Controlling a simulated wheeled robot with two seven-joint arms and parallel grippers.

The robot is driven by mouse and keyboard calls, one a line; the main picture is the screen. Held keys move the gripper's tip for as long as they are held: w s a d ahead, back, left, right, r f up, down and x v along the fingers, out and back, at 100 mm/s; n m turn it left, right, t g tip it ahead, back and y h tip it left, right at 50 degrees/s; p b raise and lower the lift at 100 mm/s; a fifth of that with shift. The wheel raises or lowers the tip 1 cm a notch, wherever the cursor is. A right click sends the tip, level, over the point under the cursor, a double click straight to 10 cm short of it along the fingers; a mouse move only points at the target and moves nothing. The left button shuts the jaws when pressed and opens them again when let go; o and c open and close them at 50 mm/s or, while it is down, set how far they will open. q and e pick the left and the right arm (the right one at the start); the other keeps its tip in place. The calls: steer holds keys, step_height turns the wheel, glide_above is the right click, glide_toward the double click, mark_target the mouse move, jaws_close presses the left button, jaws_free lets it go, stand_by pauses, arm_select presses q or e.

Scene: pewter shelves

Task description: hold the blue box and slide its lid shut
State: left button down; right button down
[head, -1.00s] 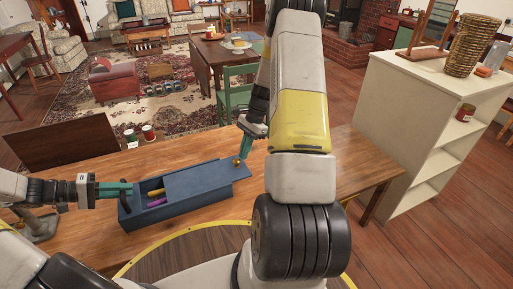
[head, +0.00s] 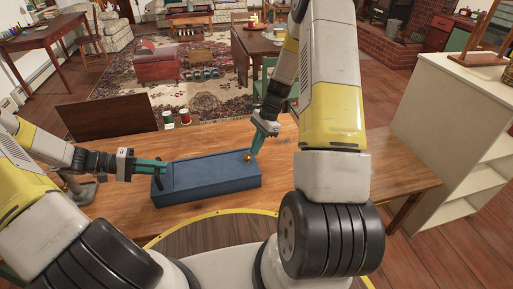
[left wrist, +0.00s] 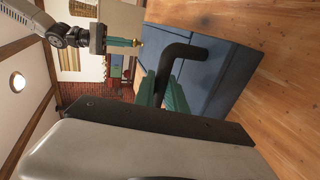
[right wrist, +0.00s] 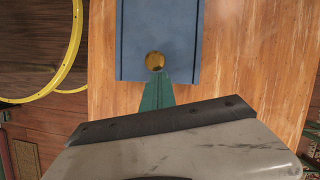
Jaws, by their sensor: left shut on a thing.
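The blue box (head: 207,189) lies on the wooden table, its lid (head: 208,167) over nearly all of its top; no contents show. My left gripper (head: 163,167) is shut on the black handle (left wrist: 176,52) at the box's left end, with a finger on each side in the left wrist view. A gold knob (head: 247,157) stands near the lid's right end and shows in the right wrist view (right wrist: 155,61). My right gripper (head: 256,148) has its fingers together, with the tips at the knob's outer side; whether they touch it is unclear.
The wooden table (head: 120,207) is bare in front of the box. A cream shelf unit (head: 440,120) stands at the right. A yellow ring (head: 215,212) curves by the near edge.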

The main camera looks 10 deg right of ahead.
arm_select(q)
steer(key=shift+d, duration=0.15)
arm_select(e)
steer(key=w+d+r, duration=0.2)
steer(key=d+r, duration=0.5)
steer(key=r, duration=0.2)
steer(key=shift+w+d+r, duration=0.15)
steer(key=shift+d, duration=0.05)
arm_select(q)
steer(key=c, duration=1.3)
jaws_free()
steer(key=v, duration=1.2)
